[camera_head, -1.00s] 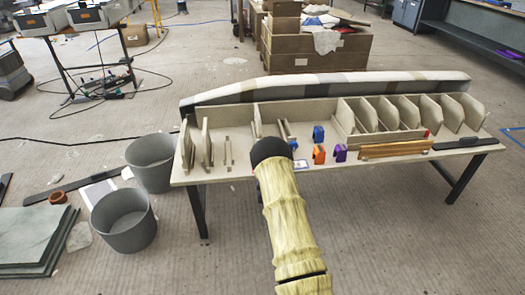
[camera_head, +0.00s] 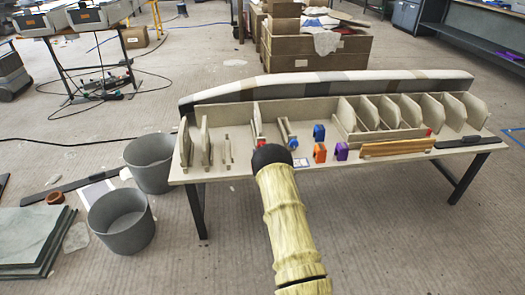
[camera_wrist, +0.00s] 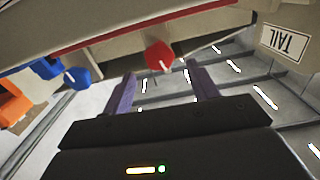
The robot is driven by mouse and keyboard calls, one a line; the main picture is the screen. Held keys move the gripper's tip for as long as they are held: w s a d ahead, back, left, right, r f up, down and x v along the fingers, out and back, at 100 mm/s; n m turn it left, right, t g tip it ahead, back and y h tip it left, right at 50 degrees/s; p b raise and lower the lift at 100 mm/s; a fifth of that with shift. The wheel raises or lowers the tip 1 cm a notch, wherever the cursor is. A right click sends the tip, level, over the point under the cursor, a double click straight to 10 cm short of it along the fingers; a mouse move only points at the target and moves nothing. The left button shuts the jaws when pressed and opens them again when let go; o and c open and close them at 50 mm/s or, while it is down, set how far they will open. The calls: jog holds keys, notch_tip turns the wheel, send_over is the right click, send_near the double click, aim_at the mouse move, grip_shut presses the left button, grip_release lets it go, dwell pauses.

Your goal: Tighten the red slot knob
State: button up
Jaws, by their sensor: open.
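The red slot knob (camera_wrist: 158,56) is a round red knob with a pale slit, on the beige board in the wrist view. In the head view, a small red part (camera_head: 261,142) shows just above the dark end of my arm. My gripper (camera_wrist: 162,73) has two purple fingers, apart with nothing between them. The red knob appears just beyond the fingertips, between their lines; whether they touch it I cannot tell. A blue knob (camera_wrist: 80,76) with a pale slit sits to its left. In the head view, my gripper is hidden behind my arm.
A "TAIL" label (camera_wrist: 284,42) is at the wrist view's right. Orange (camera_head: 320,153), purple (camera_head: 341,151) and blue (camera_head: 319,132) blocks stand on the table (camera_head: 230,170) right of my arm. Upright dividers (camera_head: 400,112) line the back. Two grey bins (camera_head: 123,218) stand on the floor at left.

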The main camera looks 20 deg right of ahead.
jog(key=shift+b+x, duration=0.45)
jog(key=shift+x, duration=1.6)
jog(key=c, duration=1)
jog(key=shift+m, duration=0.5)
jog(key=m, duration=0.3)
jog(key=shift+d+b, duration=0.2)
jog(key=shift+b, duration=0.1)
jog(key=shift+f+m, duration=0.1)
jog(key=shift+m, duration=1.7)
